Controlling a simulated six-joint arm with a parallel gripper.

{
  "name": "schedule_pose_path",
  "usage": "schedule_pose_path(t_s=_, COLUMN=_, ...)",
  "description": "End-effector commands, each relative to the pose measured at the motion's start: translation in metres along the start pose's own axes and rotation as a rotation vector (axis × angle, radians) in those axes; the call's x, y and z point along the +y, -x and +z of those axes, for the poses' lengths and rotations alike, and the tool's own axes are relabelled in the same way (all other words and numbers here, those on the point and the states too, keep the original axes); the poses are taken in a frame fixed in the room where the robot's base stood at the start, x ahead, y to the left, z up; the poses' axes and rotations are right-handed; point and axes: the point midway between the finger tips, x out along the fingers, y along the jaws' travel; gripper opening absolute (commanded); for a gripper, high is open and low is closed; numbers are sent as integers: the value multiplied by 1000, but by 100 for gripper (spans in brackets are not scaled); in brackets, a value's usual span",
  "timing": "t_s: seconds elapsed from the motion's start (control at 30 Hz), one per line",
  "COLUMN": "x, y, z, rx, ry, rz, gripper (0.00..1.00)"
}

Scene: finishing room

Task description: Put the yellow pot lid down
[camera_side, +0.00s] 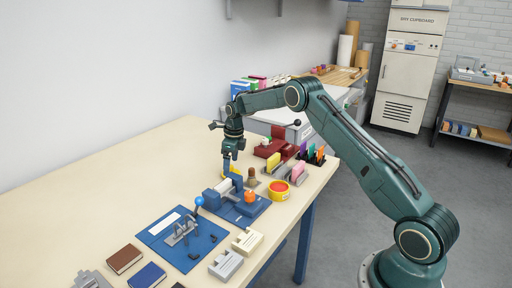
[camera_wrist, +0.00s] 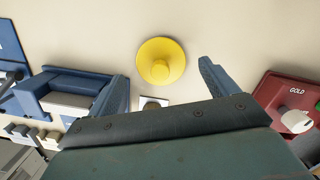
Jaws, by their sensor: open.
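The yellow pot lid (camera_wrist: 160,62), a round disc with a raised knob in its middle, rests knob up on the cream table in the wrist view. In the side view only a little of its yellow shows behind my gripper (camera_side: 231,165). In the wrist view my gripper (camera_wrist: 163,80) is open, its two blue fingers spread to either side below the lid, with nothing between them. The lid looks apart from both fingers. A round yellow pot (camera_side: 279,190) with a red inside stands near the table's right edge in the side view.
A blue fixture (camera_side: 242,208) with an orange knob stands close to the lid, and shows in the wrist view (camera_wrist: 70,92). Stamps and card holders crowd the table's right. Bare table (camera_side: 150,160) lies left of the lid.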

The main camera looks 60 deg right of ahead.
Motion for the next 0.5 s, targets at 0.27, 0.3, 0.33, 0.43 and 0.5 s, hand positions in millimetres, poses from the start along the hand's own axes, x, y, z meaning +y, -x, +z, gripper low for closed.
schedule_pose_path(t_s=0.27, x=-1, y=46, z=1, rx=-3, ry=-1, rz=-3, gripper=86)
schedule_pose_path(t_s=0.3, x=-1, y=53, z=0, rx=-3, ry=-1, rz=-3, gripper=86)
schedule_pose_path(t_s=0.33, x=-1, y=58, z=1, rx=-3, ry=-1, rz=-3, gripper=86)
schedule_pose_path(t_s=0.43, x=0, y=72, z=0, rx=-2, ry=0, rz=-2, gripper=86)
schedule_pose_path(t_s=0.5, x=-1, y=80, z=0, rx=-2, ry=0, rz=-2, gripper=86)
